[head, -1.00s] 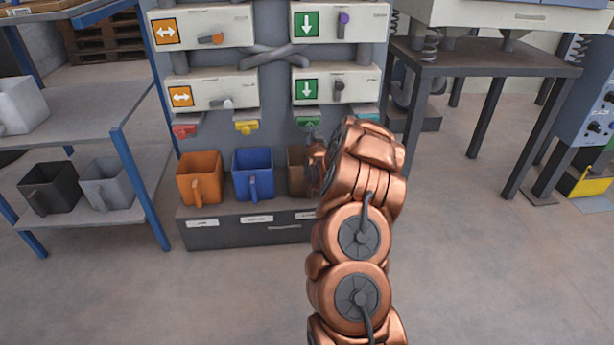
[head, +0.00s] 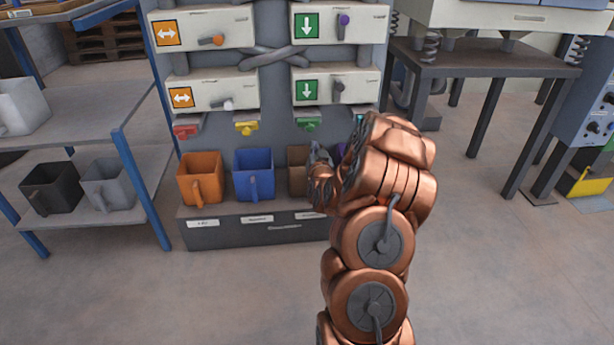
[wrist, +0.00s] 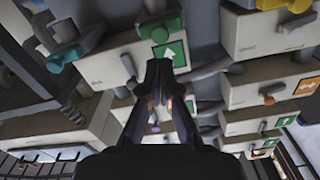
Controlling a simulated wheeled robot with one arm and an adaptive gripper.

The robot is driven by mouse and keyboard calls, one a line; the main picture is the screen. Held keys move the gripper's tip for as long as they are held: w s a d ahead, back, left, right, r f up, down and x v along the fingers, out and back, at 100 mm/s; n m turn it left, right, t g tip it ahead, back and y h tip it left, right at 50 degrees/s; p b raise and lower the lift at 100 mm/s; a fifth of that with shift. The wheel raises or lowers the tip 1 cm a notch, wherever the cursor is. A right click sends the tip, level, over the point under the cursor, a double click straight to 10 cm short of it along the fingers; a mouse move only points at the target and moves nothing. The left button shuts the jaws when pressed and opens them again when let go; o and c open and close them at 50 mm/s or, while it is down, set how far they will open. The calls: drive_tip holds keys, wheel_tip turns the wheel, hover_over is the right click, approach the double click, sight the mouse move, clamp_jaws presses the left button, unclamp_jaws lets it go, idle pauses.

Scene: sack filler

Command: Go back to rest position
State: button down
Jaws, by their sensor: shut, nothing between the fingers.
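My copper arm rises from the bottom of the head view in front of the sack filler (head: 272,80). My gripper (head: 322,155) is partly hidden by my wrist, in front of the brown bin (head: 298,172). In the wrist view my gripper (wrist: 160,70) is shut, its dark fingers together and empty. Behind it in that view is a white panel with a green arrow sign (wrist: 169,52). I see nothing held.
An orange bin (head: 200,180) and a blue bin (head: 253,175) stand on the filler's base ledge (head: 260,235). A blue-posted shelf (head: 85,110) is on the left and a dark metal table (head: 485,70) on the right. The floor in front is clear.

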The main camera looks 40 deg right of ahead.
idle(0.4)
drive_tip(key=s+a+r+n+g+y+p, duration=0.25)
drive_tip(key=a+r+y+p, duration=0.25)
drive_tip(key=a+r+p, duration=0.65)
drive_tip(key=s+a+r+n+g+y+p, duration=0.1)
drive_tip(key=a+r+n+g+y+p, duration=0.45)
drive_tip(key=a, duration=0.95)
drive_tip(key=s+a+r+g+p, duration=0.3)
drive_tip(key=s+r+p, duration=0.3)
drive_tip(key=s, duration=0.7)
drive_tip(key=s+a+r+g+p, duration=0.3)
drive_tip(key=s+a+r+p, duration=0.3)
drive_tip(key=s+r, duration=0.5)
drive_tip(key=s+a+r+n+g+p, duration=0.1)
drive_tip(key=s+a+r+p, duration=0.3)
drive_tip(key=s+r+p, duration=0.4)
drive_tip(key=s+r+g, duration=0.1)
drive_tip(key=s, duration=0.6)
drive_tip(key=shift+s+a+r+g+h, duration=0.2)
drive_tip(key=shift+s+g+h, duration=0.15)
drive_tip(key=shift+s+g, duration=0.05)
